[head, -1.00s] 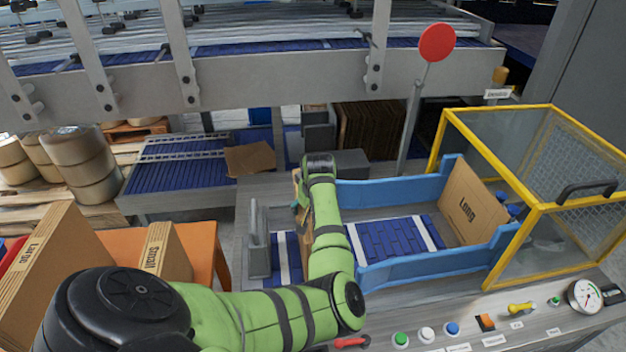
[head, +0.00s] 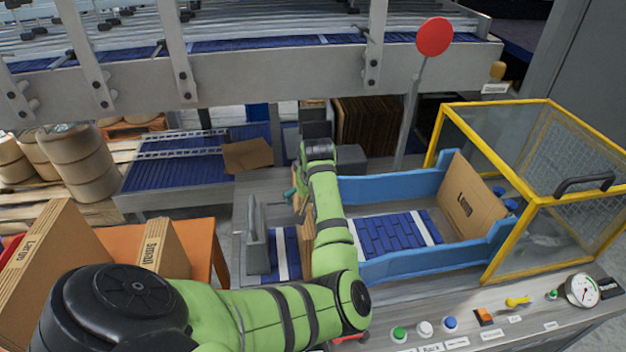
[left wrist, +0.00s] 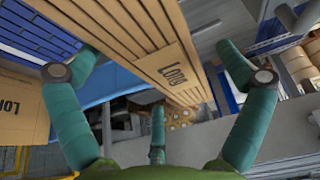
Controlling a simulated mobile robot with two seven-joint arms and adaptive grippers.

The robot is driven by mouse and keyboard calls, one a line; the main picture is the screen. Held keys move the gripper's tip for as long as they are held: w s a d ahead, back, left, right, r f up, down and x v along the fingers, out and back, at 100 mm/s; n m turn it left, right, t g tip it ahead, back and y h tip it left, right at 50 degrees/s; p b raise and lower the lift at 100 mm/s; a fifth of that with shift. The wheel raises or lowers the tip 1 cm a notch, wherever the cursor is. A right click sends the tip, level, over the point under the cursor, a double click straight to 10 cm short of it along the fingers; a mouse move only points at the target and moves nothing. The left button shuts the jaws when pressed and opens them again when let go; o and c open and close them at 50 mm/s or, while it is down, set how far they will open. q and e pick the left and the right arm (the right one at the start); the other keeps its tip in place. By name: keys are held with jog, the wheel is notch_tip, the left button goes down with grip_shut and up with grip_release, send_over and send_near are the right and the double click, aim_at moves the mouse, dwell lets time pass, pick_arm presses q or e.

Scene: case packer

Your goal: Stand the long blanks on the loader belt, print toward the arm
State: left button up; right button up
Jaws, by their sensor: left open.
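A stack of brown long blanks (head: 307,222) stands on the blue loader belt (head: 395,235), partly hidden behind my left arm. In the left wrist view the stack (left wrist: 140,50) shows "Long" print on its face near one end. My left gripper (left wrist: 161,78) is open, its teal fingers spread on either side of the stack with visible gaps. One teal finger (head: 290,193) shows left of the stack in the head view. Another "Long" blank (head: 470,200) stands tilted at the belt's far right end; it also shows in the left wrist view (left wrist: 20,105). My right gripper is not in view.
Blue side rails (head: 400,187) flank the belt. A grey upright plate (head: 256,235) stands left of the stack. A yellow-framed guard (head: 540,105) covers the right end. Large and small blanks (head: 160,248) stand at the left. Buttons and a gauge (head: 582,290) line the front edge.

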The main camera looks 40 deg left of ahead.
pick_arm(q)
jog(key=b+v, duration=0.1)
jog(key=v, duration=0.7)
jog(key=shift+s+d+r, duration=0.1)
jog(key=shift+r, duration=0.2)
